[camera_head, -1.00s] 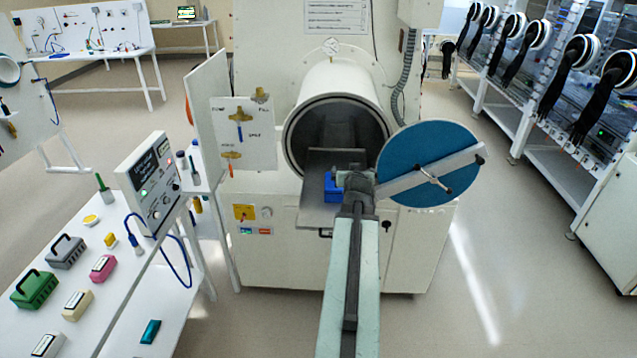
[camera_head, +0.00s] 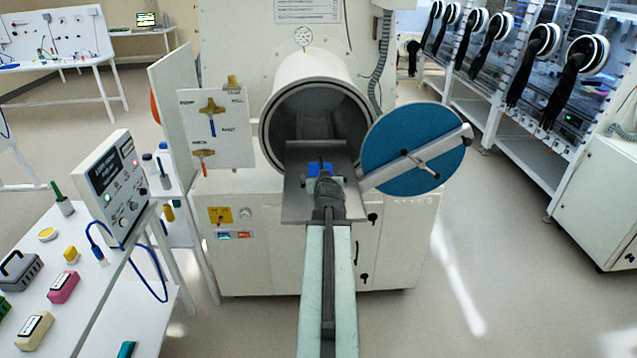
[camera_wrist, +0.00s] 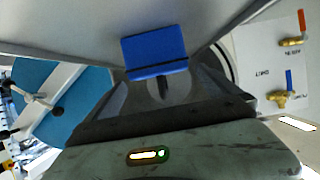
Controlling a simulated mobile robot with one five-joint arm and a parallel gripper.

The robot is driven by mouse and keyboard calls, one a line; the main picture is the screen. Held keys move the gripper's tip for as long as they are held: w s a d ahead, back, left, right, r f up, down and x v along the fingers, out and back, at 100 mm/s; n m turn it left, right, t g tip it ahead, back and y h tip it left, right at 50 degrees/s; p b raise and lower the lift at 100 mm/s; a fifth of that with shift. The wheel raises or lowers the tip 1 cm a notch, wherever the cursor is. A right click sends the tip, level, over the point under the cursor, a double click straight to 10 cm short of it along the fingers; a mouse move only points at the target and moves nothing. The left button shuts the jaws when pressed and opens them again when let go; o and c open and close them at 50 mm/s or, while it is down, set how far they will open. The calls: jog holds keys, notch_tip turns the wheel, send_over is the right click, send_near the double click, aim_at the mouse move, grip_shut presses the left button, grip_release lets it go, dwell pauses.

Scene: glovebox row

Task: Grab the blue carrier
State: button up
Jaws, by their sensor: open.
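The blue carrier (camera_head: 318,168) sits on the grey metal tray (camera_head: 296,205) at the mouth of the round chamber. My gripper (camera_head: 323,184) is over the near part of the tray, directly in front of the carrier, and partly hides it. In the wrist view the carrier (camera_wrist: 155,48) shows as a blue block at the upper middle, just beyond the dark end of my gripper. My gripper is open with nothing held. Whether its fingers touch the carrier cannot be told.
The open chamber (camera_head: 287,92) is behind the tray. Its blue round door (camera_head: 400,135) stands open close on the right, and a white valve panel (camera_head: 222,140) is on the left. A white table (camera_head: 98,290) with several coloured cases and a control box (camera_head: 115,185) stands at left.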

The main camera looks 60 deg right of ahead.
jog(key=b+x, duration=0.3)
jog(key=x, duration=0.4)
jog(key=shift+w+d+f, duration=0.15)
jog(key=shift+d+f, duration=0.05)
jog(key=shift+d, duration=0.1)
jog(key=shift+a+r, duration=0.1)
jog(key=c, duration=1.9)
jog(key=shift+r, duration=0.1)
